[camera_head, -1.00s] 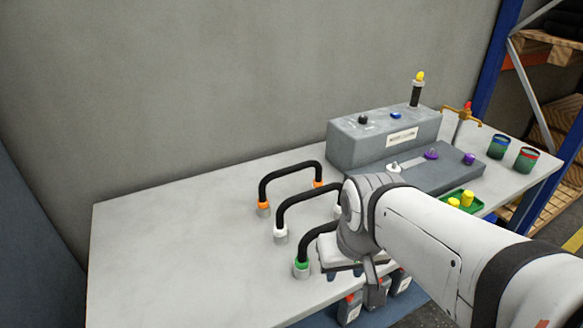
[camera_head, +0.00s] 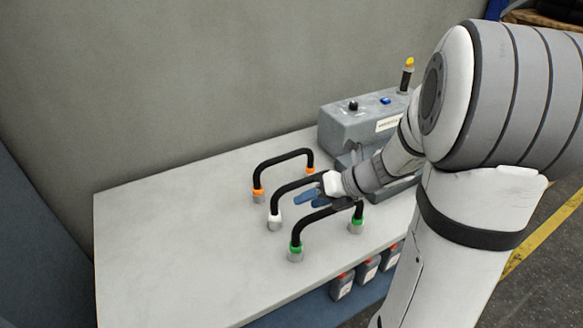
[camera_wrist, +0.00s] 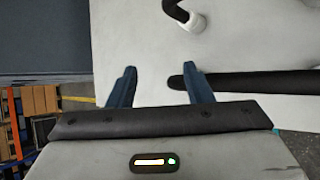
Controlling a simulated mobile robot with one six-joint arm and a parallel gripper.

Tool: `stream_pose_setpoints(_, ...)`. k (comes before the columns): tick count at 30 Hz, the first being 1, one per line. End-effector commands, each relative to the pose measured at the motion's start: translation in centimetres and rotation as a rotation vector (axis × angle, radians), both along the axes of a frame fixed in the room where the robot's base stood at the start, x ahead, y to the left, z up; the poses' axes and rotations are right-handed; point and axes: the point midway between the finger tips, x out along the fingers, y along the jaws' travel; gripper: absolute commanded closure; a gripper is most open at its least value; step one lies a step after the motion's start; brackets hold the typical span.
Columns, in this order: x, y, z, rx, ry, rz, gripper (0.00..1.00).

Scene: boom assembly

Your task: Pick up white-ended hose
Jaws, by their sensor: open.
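The white-ended hose (camera_head: 291,187) is a black arch on the table, between the orange-ended and green-ended hoses. Its near white end (camera_head: 275,222) stands on a grey stub; its other end is hidden by my gripper. My gripper (camera_head: 305,200) is open and empty, its blue fingers pointing left between the white-ended and green-ended arches. In the wrist view, the open fingers (camera_wrist: 160,67) have a white hose end (camera_wrist: 192,22) beyond them. A dark bar (camera_wrist: 260,82) runs right from behind the right finger; I cannot tell which hose it is.
The orange-ended hose (camera_head: 283,157) stands behind and the green-ended hose (camera_head: 318,215) in front, close to my gripper. A grey machine (camera_head: 350,125) stands at the back right. Bottles (camera_head: 343,288) sit below the table's front edge. The table's left side (camera_head: 165,250) is clear.

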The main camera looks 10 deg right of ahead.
Motion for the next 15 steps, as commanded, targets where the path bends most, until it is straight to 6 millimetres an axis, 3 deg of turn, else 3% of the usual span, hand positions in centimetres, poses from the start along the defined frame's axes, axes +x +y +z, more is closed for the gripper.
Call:
stream_pose_setpoints(6, 4.5, -4.1, -0.5, 0.364, 0.307, -0.537, 0.54)
stream_pose_setpoints(11, 6.1, -6.1, -1.0, 0.531, 0.432, -0.748, 0.54)
stream_pose_setpoints(15, 7.2, -6.1, -1.8, 0.582, 0.469, -0.805, 0.54)
